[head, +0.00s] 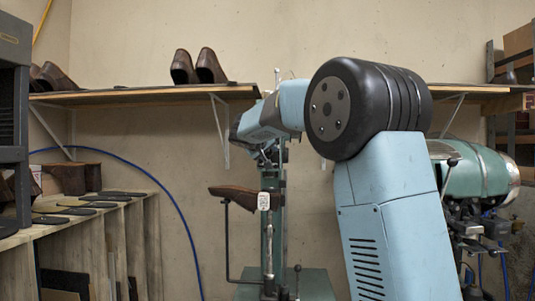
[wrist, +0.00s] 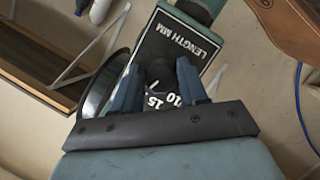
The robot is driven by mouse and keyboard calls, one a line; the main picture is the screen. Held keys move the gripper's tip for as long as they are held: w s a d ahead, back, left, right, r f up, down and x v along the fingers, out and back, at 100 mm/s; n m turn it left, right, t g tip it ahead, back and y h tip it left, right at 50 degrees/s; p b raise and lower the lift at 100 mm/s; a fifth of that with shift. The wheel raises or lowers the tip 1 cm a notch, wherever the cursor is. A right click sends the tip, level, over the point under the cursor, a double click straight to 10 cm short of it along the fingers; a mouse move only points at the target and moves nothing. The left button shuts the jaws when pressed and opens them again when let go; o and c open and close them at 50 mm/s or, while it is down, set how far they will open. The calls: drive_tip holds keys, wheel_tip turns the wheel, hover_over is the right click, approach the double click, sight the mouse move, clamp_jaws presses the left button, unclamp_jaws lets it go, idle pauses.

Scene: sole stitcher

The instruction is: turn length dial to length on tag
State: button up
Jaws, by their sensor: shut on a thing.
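The length dial (wrist: 163,100) is dark with white numbers and sits on a black plate marked LENGTH MM (wrist: 180,42). In the head view my arm reaches to the green stitcher (head: 270,225) and hides the dial. A small white tag (head: 264,201) hangs at the stitcher by a brown shoe; its writing is too small to read.
A wall shelf (head: 150,96) with brown shoes (head: 197,66) runs behind. A green machine (head: 475,172) stands at the right. A blue hose (head: 180,215) runs along the wall.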

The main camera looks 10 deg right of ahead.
drive_tip(key=shift+a, duration=0.15)
drive_tip(key=o, duration=1)
drive_tip(key=shift+o, duration=0.2)
drive_tip(key=v, duration=1.3)
drive_tip(key=shift+s, duration=0.3)
drive_tip(key=shift+a, duration=0.15)
drive_tip(key=s+d+f+g+y, duration=0.2)
drive_tip(key=s+d+f+g, duration=0.1)
drive_tip(key=s+d+f, duration=0.55)
drive_tip(key=s+f+g+y, duration=0.1)
drive_tip(key=s+f+y, duration=0.1)
drive_tip(key=s+f, duration=0.4)
drive_tip(key=s+f+m+g+y, duration=0.1)
drive_tip(key=s+f+y, duration=0.1)
drive_tip(key=s+f, duration=0.5)
drive_tip(key=s+a+f+g+y, duration=0.1)
drive_tip(key=s+f, duration=0.6)
drive_tip(key=s, duration=0.9)
drive_tip(key=shift+s+m+g+y, duration=0.3)
drive_tip(key=shift+m+y, duration=0.1)
drive_tip(key=shift+y, duration=0.1)
